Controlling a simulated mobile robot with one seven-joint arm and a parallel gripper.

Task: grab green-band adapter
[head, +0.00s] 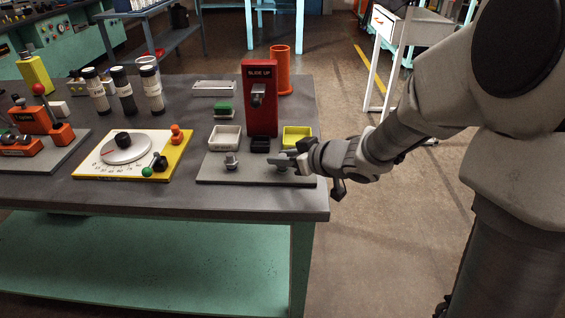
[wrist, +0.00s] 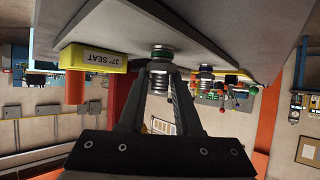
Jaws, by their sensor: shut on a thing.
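The green-band adapter (wrist: 160,54) shows in the wrist view, a metal fitting with a green ring near the grey board. My gripper (wrist: 159,72) is shut on it, one finger on each side. In the head view my gripper (head: 284,161) is at the right front of the grey board (head: 255,179), and the held adapter (head: 282,169) is mostly hidden by the fingers. I cannot tell whether it still touches the board. A second metal adapter (head: 231,161) stands upright on the board to the left; it also shows in the wrist view (wrist: 206,73).
Behind the gripper are a yellow tray (head: 298,134), labelled "37° SEAT" in the wrist view (wrist: 98,58), a black block (head: 260,146) and a white tray (head: 225,137). A tall red "SLIDE UP" stand (head: 260,105) rises behind them. The table's right edge is close.

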